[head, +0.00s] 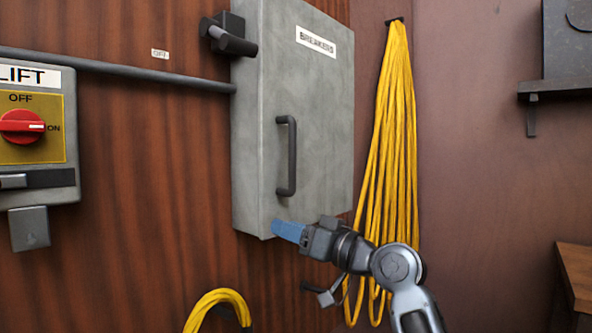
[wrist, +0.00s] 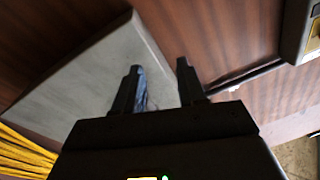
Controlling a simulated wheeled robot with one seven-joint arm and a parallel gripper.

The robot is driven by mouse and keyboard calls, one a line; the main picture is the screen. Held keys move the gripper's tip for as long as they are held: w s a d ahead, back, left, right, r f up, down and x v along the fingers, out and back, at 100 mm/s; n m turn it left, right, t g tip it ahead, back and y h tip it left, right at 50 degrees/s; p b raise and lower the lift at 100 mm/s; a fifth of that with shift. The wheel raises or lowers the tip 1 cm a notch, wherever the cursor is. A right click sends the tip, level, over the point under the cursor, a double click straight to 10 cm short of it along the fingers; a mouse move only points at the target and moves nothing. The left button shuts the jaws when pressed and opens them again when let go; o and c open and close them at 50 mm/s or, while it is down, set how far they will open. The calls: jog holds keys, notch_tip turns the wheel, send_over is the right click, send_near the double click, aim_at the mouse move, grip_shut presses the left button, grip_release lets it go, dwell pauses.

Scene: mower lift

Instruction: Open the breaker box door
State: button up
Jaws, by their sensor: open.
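The breaker box (head: 247,140) is a grey metal box on the wood-panelled wall. Its door (head: 325,130) faces front with a "BREAKERS" label and appears closed. A dark vertical bar handle (head: 291,155) stands out near the door's left edge. My gripper (head: 288,231) is just below the handle, near the box's lower edge, with blue fingertips pointing left. Its fingers are apart and empty in the wrist view (wrist: 160,72), and a grey panel of the box (wrist: 75,85) lies beyond them. I cannot tell if they touch it. The handle is not clear in the wrist view.
A yellow cable coil (head: 395,130) hangs right of the box, behind my arm. A lift switch panel (head: 35,140) with a red knob is at the left. A conduit (head: 120,70) runs into the box. A wooden surface (head: 578,275) stands at lower right.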

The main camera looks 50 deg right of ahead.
jog(key=s+d+r+n+g+y, duration=0.2)
jog(key=d+r+n, duration=0.4)
jog(key=r, duration=0.8)
jog(key=m+p, duration=0.1)
send_over(292, 186)
jog(key=shift+w+d+r, duration=0.3)
jog(key=shift+d, duration=0.05)
grip_shut()
